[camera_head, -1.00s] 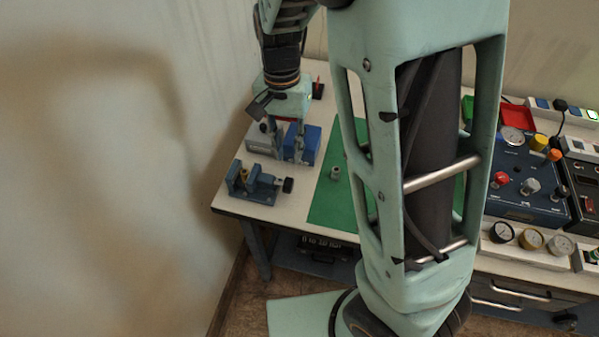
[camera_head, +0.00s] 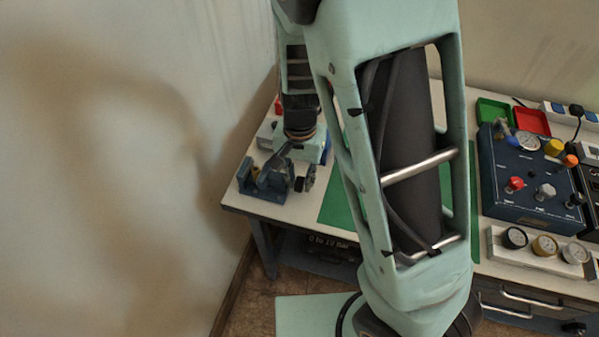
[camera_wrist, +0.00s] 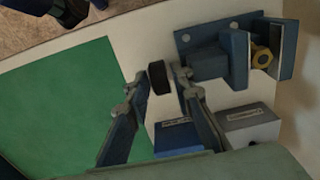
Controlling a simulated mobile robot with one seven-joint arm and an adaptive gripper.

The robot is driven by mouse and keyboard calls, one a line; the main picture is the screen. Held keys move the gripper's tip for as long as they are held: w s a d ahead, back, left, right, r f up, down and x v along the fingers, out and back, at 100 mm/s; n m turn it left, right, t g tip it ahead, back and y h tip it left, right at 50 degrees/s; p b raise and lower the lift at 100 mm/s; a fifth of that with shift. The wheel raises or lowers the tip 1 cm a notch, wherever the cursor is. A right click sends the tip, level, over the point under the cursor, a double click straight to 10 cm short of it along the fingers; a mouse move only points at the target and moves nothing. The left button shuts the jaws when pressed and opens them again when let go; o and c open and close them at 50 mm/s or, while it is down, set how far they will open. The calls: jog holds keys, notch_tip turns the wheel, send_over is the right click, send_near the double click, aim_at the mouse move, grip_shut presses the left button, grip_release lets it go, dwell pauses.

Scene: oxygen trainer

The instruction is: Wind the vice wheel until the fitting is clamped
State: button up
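The blue vice (camera_head: 246,183) stands at the table's left front corner; it also shows at the upper right of the wrist view (camera_wrist: 208,65). In the wrist view the brass fitting (camera_wrist: 262,57) sits between its jaws; whether both jaws press on it I cannot tell. The black vice wheel (camera_wrist: 159,77) faces my gripper. My gripper (camera_wrist: 163,80) is open, with one finger on each side of the wheel and small gaps seeming to remain. In the head view my gripper (camera_head: 291,169) partly hides the vice and wheel.
A blue box (camera_wrist: 178,137) and a grey box (camera_wrist: 248,126) stand close beside the vice, near my fingers. The green mat (camera_wrist: 60,105) is clear where it shows. A blue control panel (camera_head: 530,185) and a row of gauges (camera_head: 544,246) stand at the right.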

jog(key=shift+f, duration=0.3)
grip_shut()
jog(key=g, duration=0.2)
jog(key=g+y, duration=0.1)
jog(key=g, duration=0.1)
jog(key=shift+w+d, duration=0.15)
jog(key=shift+w, duration=0.25)
jog(key=shift+w+d+f+g+y, duration=0.15)
jog(key=shift+g+y, duration=0.4)
jog(key=shift+g, duration=0.6)
jog(key=shift+a+f+g+y, duration=0.1)
jog(key=shift+g+y, duration=0.45)
jog(key=shift+g, duration=0.6)
jog(key=shift+d, duration=0.1)
